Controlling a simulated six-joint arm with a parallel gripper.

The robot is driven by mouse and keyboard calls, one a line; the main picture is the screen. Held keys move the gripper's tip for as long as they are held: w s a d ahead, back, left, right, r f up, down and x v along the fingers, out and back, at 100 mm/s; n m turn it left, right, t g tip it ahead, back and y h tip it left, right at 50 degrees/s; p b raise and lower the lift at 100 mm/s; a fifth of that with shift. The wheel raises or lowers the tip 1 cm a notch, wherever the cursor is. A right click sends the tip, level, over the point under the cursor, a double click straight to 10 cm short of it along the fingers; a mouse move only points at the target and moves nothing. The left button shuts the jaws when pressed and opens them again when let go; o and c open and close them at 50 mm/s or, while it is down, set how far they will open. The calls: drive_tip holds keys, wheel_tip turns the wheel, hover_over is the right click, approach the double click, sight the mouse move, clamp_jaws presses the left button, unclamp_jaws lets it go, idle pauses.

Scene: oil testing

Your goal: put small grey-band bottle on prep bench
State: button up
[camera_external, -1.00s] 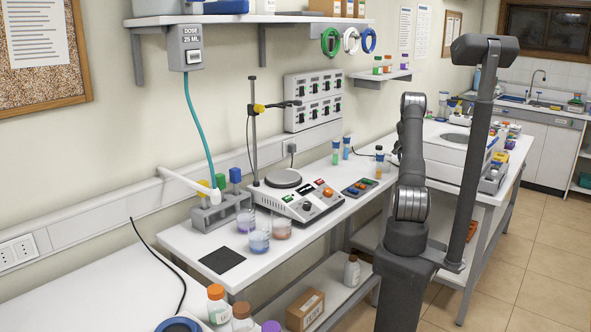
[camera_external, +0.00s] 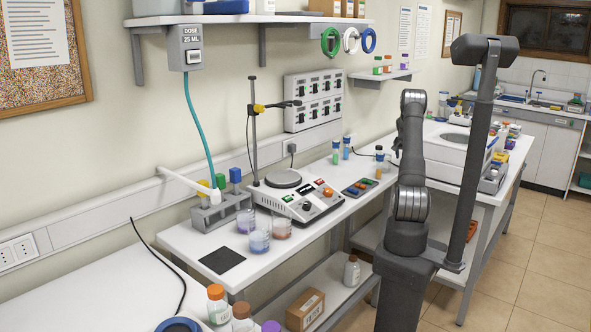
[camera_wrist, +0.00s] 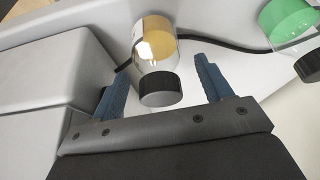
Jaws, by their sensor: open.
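A small clear bottle with amber contents and a dark cap (camera_wrist: 158,68) stands between my fingers in the wrist view. A grey band on it cannot be made out. My gripper (camera_wrist: 161,65) is open, with one blue finger on each side of this bottle; contact is not clear. A small amber bottle (camera_external: 379,156) shows there just left of my arm, at the right part of the middle white bench (camera_external: 318,222). Which bench is the prep bench is not labelled.
A green bottle (camera_wrist: 288,18) with a dark cap is right of the fingers. A grey housing (camera_wrist: 45,65) is close on the left. A dark cable (camera_wrist: 215,45) runs behind. Two small bottles (camera_external: 341,150), a hotplate (camera_external: 300,204) and beakers (camera_external: 260,238) stand on the middle bench.

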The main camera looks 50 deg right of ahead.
drive_tip(key=v, duration=0.9)
drive_tip(key=shift+r, duration=0.3)
drive_tip(key=shift+a, duration=0.15)
drive_tip(key=x, duration=1.2)
drive_tip(key=shift+a, duration=0.1)
drive_tip(key=shift+r, duration=2.05)
drive_tip(key=shift+f, duration=0.15)
